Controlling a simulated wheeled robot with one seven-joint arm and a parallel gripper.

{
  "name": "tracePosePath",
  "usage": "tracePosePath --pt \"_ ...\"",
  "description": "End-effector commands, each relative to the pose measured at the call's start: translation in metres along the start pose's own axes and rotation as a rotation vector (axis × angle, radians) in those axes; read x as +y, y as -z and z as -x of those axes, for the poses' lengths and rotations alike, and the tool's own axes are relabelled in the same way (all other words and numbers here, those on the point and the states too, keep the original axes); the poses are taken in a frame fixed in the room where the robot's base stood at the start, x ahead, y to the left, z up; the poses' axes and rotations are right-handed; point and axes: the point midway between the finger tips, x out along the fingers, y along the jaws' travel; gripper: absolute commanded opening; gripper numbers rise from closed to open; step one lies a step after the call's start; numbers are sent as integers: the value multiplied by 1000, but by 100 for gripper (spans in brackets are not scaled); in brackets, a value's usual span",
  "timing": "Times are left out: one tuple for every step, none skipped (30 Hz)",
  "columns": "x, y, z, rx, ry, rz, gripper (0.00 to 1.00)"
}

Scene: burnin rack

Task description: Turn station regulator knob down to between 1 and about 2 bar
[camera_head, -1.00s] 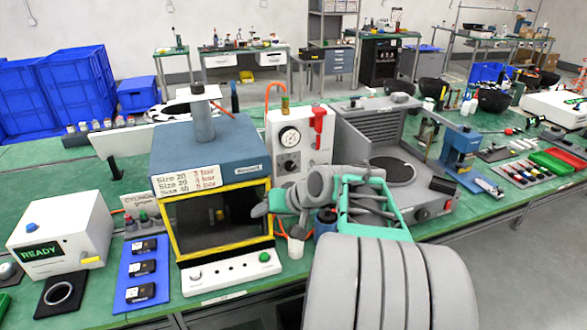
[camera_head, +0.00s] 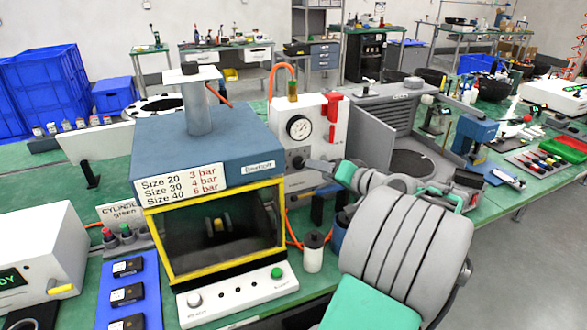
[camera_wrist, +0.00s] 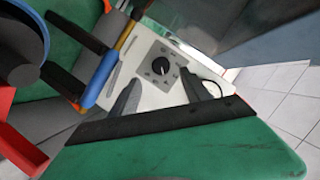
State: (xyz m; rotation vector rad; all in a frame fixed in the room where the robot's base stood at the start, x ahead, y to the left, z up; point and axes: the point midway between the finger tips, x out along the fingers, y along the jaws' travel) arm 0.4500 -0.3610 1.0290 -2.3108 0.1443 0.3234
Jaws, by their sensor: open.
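The regulator knob (camera_head: 298,162) is a dark round knob on the white station panel (camera_head: 318,140), below a round pressure gauge (camera_head: 299,127). The gauge needle is too small to read. In the wrist view the black knob (camera_wrist: 162,67) sits on a grey square plate with small markings. My gripper (camera_head: 312,165) is just in front of the panel, at the knob's right side in the head view. In the wrist view its two grey fingers (camera_wrist: 160,82) are spread apart, and the knob lies beyond the gap between their tips. Contact is not visible.
A blue-topped press with a yellow frame (camera_head: 215,238) stands close left of the panel. A grey machine (camera_head: 390,110) stands right. A small white bottle (camera_head: 313,252) stands below.

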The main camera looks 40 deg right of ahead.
Motion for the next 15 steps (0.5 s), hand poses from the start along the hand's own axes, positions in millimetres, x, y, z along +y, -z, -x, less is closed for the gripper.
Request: tracePosePath --pt "0 0 -3 1 3 -1 55" --pt "-1 0 -7 0 5 -1 55" --pt "-2 0 -13 -1 5 -2 55" --pt "-2 0 -18 -3 6 -2 55" --pt "-3 -1 -24 -4 7 -1 55" --pt "-3 -1 -33 -5 6 0 55" --pt "-4 -1 -39 -5 7 -1 55" --pt "-3 -1 -45 -5 7 -1 55" --pt "-3 -1 -53 -5 6 -1 55" --pt "-4 -1 -58 -5 6 0 55" --pt "-3 0 -62 -4 5 -1 55" --pt "-3 -1 -68 -4 4 -2 55" --pt "-3 -1 -71 -3 4 -1 55" --pt "-2 0 -73 -3 3 -1 55" --pt "-2 0 -75 -1 2 -1 55"
